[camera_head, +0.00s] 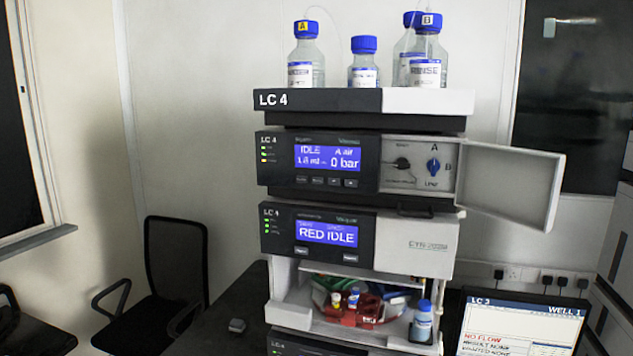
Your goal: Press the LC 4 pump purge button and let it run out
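The LC 4 stack stands in the middle of the head view. The pump's door (512,184) is open to the right and shows a black knob (402,163) and a blue A/B valve knob (433,167). My gripper is not in view.
Several blue-capped bottles (306,62) stand on the top tray (318,101). A lower module (318,231) reads "RED IDLE". Beneath it an open bay holds small vials (353,298) and a bottle (422,322). An LC 3 screen (520,325) is at right, a chair (176,260) at left.

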